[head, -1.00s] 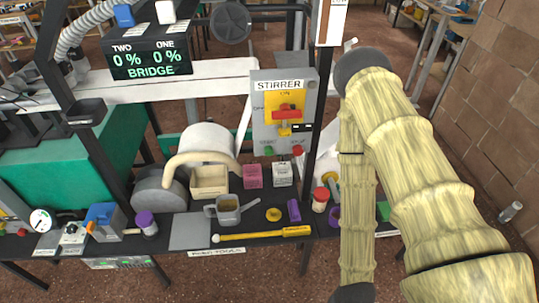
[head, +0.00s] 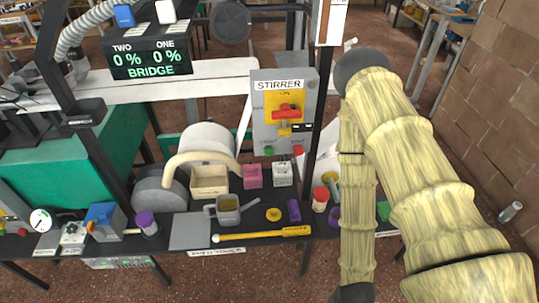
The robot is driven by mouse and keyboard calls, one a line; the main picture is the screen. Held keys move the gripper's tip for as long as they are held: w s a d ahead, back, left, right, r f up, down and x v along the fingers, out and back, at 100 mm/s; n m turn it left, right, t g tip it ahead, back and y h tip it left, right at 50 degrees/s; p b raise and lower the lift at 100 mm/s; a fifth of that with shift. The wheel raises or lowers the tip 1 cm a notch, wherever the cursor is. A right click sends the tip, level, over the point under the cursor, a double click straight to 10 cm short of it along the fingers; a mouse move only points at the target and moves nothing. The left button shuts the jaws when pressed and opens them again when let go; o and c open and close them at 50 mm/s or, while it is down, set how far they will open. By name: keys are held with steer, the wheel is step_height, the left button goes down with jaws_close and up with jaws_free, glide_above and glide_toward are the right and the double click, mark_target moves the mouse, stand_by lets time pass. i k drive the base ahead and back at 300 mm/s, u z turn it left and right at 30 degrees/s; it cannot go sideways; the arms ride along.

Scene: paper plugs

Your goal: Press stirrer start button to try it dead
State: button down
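The grey stirrer panel (head: 259,125) stands upright behind the bench, labelled STIRRER. A red rotary handle (head: 286,113) sits on its yellow plate, under the word ON. A yellow piece hangs below the handle, with a small black-and-white tag (head: 301,127) beside it. At the panel's lower edge are a green button (head: 268,150) at left and a red button (head: 298,150) at right. Which one is the start button is not legible. My arm, in a pale yellow sleeve, fills the right side. My gripper is not in view.
The dark bench (head: 262,226) holds a grey jug (head: 228,210), a yellow stick tool (head: 262,236), a cream box (head: 209,181), a pink block (head: 252,176) and a red-capped jar (head: 320,198). A dark post (head: 322,100) stands just right of the panel. A BRIDGE display (head: 150,59) hangs at upper left.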

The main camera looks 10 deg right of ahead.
mark_target(268, 149)
steer(key=u, duration=1.05)
steer(key=k, duration=0.45)
steer(key=z, duration=1.05)
